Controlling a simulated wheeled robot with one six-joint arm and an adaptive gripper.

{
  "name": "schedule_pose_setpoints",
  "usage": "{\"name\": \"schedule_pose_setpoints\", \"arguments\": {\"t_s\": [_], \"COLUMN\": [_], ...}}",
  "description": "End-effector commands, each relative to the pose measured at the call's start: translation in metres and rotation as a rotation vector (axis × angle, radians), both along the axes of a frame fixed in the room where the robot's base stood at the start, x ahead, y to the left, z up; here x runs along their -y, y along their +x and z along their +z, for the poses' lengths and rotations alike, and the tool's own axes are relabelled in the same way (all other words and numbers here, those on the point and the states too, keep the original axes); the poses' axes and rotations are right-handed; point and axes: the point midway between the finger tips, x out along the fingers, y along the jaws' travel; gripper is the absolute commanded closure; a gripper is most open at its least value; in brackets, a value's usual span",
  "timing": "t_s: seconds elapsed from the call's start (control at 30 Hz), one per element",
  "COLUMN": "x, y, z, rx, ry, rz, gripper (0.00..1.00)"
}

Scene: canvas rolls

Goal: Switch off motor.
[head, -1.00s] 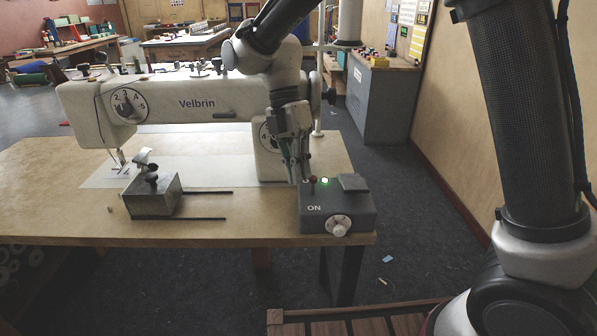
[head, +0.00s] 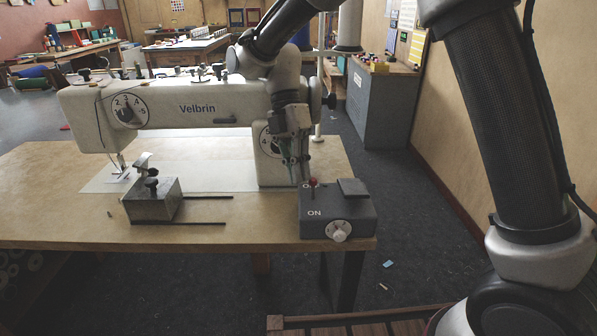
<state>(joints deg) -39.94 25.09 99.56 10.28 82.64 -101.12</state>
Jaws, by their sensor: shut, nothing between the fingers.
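The motor's grey control box (head: 350,213) sits at the right front corner of the sewing table. It has a red-tipped toggle lever (head: 313,187) on top, the label ON toward the front, and a partly hidden label behind the lever. A white dial (head: 339,231) is on its front face. No green light shows on the box. My gripper (head: 303,178) is shut and points down just behind and left of the lever. I cannot tell whether it touches the lever. The white Velbrin sewing machine (head: 200,100) stands behind.
A metal block with a clamp (head: 152,200) and two thin dark rods lie on the table (head: 60,205) left of the box. The table's front edge runs just below the box. A grey cabinet (head: 380,105) stands behind at the right.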

Motion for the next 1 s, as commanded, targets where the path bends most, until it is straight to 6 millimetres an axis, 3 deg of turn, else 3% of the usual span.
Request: {"name": "schedule_pose_setpoints", "arguments": {"t_s": [0.57, 1.0], "x": [0.0, 0.0], "y": [0.003, 0.003], "z": [0.001, 0.016], "rx": [0.0, 0.0], "ry": [0.0, 0.0], "rz": [0.0, 0.0], "gripper": [1.0, 1.0]}}
